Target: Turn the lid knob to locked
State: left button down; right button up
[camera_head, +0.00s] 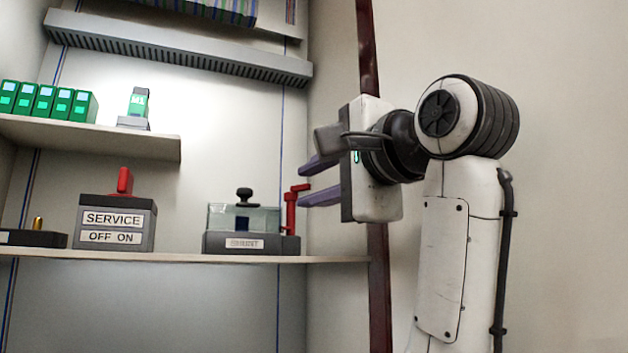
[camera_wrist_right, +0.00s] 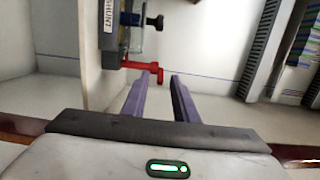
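A grey box labelled SHUNT (camera_head: 226,243) stands on the lower shelf with a clear lid (camera_head: 265,217). A black knob (camera_head: 244,195) sits on top of the lid; it also shows in the wrist view (camera_wrist_right: 155,22). A red cranked handle (camera_head: 291,213) rises at the box's right side; it also shows in the wrist view (camera_wrist_right: 140,66). My right gripper (camera_head: 303,182) is open and empty, its purple fingers pointing left towards the red handle. In the wrist view the handle's end is just beyond the fingertips (camera_wrist_right: 157,78); I cannot tell whether they touch. My left gripper is out of view.
A SERVICE box (camera_head: 144,220) with a red lever (camera_head: 125,181) and a dark base with a brass pin (camera_head: 38,224) stand further left on the lower shelf (camera_head: 180,257). Green breakers (camera_head: 84,106) stand on the upper shelf (camera_head: 158,144). A slotted grey duct (camera_head: 180,48) runs above.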

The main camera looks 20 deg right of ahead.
jog(key=shift+c, duration=0.3)
grip_shut()
jog(key=shift+a+h, duration=0.15)
jog(key=shift+h, duration=0.15)
jog(key=shift+s+a+m+h, duration=0.1)
jog(key=shift+a+m+h, duration=0.2)
jog(key=shift+m+h, duration=0.45)
jog(key=shift+s+a+m+h, duration=0.1)
jog(key=shift+a+m+h, duration=0.25)
jog(key=shift+h, duration=0.6)
jog(key=shift+w+a+m+g+h+p, duration=0.15)
jog(key=shift+a+m+h+p, duration=0.1)
jog(key=shift+m+h, duration=0.5)
jog(key=shift+s+a+m+g+h+p, duration=0.1)
jog(key=shift+a+m+g+h+p, duration=0.25)
jog(key=shift+h, duration=0.65)
jog(key=shift+w+m+h+p, duration=0.1)
jog(key=shift+m+h+p, duration=0.1)
jog(key=shift+m+h, duration=0.6)
jog(key=shift+h, duration=0.25)
jog(key=shift+o, duration=0.3)
grip_release()
